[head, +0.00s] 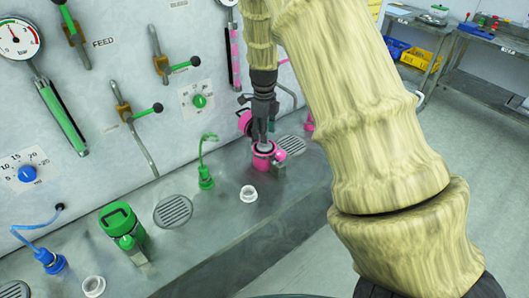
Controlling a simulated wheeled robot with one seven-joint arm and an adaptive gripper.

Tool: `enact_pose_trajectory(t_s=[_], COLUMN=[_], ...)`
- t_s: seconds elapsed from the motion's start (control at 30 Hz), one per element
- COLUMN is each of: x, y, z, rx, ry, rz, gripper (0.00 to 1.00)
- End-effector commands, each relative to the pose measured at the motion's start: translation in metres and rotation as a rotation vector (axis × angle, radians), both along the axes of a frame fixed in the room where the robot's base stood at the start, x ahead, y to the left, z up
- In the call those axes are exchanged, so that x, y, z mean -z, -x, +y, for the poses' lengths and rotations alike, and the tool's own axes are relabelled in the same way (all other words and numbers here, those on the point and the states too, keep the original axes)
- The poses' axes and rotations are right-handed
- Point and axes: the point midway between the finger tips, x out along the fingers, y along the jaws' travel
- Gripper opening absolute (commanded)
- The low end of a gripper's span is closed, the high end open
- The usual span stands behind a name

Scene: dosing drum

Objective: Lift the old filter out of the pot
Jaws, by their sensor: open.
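The pink pot (263,161) stands on the steel ledge at the foot of the panel, with its pink lid (244,123) swung open behind it. My dark gripper (262,139) points straight down over the pot's mouth, its fingertips at or just inside the rim. The fingers are open. Something pale (265,148) shows in the mouth beside the fingertips; it may be the old filter, mostly hidden by the gripper and rim. I cannot tell whether the fingers touch it.
A white ring (248,194) lies on the ledge in front of the pot, and another (93,286) lies far left. A closed green pot (120,222), drain grates (173,210) and green (206,178) and blue (49,260) fittings stand left. Levers (132,113) project from the panel.

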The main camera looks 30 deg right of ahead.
Motion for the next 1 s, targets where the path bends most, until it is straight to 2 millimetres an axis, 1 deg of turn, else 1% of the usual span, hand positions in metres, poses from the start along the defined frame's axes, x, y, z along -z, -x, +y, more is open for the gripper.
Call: enact_pose_trajectory(t_s=[0.3,0.4,0.53,0.73,0.77,0.8,0.87,0.9,1.0], x=[0.032,0.04,0.044,0.044,0.044,0.044,0.044,0.044,0.044], y=[0.0,0.001,0.0,0.0,0.0,0.0,0.0,0.0,0.0], z=[-0.003,-0.003,-0.003,-0.003,-0.003,-0.003,-0.003,-0.003,-0.003], rx=[-0.002,-0.001,-0.001,-0.001,-0.001,-0.001,-0.001,-0.001,-0.001], ry=[0.0,-0.001,0.0,0.0,0.0,0.0,0.0,0.0,0.0], rz=[0.001,0.002,0.0,0.0,0.0,0.0,0.0,0.0,0.0], gripper=[0.47,0.47,0.47,0.47,0.43,0.36,0.25,0.18,0.0])
